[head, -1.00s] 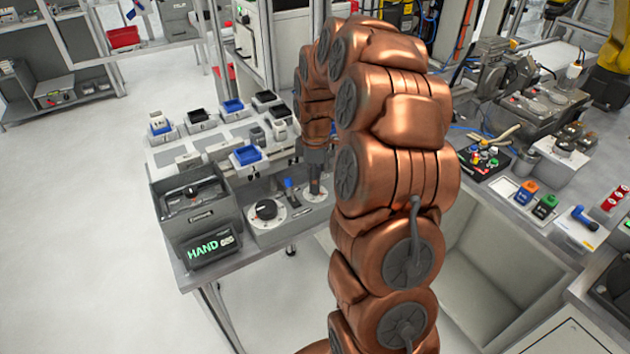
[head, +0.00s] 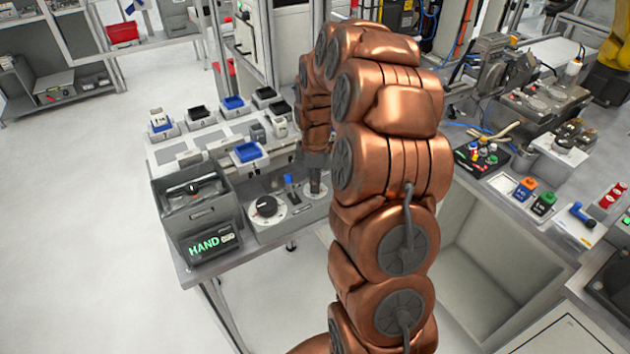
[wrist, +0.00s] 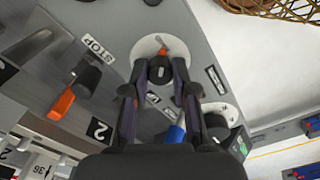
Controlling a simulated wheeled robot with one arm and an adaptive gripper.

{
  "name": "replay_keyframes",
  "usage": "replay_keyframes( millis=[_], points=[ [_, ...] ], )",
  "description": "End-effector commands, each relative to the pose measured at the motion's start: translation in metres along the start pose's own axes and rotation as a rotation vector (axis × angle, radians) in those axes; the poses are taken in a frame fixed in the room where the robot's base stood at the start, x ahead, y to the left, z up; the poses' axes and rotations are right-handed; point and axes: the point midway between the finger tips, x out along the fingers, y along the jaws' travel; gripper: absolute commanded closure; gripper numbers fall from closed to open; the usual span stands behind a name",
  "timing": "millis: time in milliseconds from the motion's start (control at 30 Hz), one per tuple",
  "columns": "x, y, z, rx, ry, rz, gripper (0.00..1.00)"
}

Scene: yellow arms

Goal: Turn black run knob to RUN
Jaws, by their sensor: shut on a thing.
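A black knob (wrist: 160,72) with a red-orange pointer sits on a round white dial (wrist: 145,48) in the wrist view. My gripper (wrist: 160,80) is shut on this knob, one finger on each side. In the head view my gripper (head: 315,183) reaches down at the right-hand white dial (head: 316,196) of the grey panel, and the knob there is hidden. The small plates by the dial are too small to read surely. A display (head: 210,242) on the box at left shows HAND in green.
A second black knob (head: 267,206) on a white dial and a blue-topped switch (head: 290,181) stand left of my gripper in the head view. In the wrist view, an orange-handled switch (wrist: 62,103) lies near a STOP label. Trays (head: 248,152) stand behind.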

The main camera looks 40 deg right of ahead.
Motion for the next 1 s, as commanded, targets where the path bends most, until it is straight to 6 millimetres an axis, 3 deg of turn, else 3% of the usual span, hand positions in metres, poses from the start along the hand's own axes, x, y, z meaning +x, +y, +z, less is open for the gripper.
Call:
replay_keyframes(
  millis=[467,1000],
  points=[
    [0.0024,0.0001,0.0,0.042,0.0,0.0,1.0],
    [0.0055,0.0008,0.0003,0.461,0.002,0.004,1.0]
  ],
)
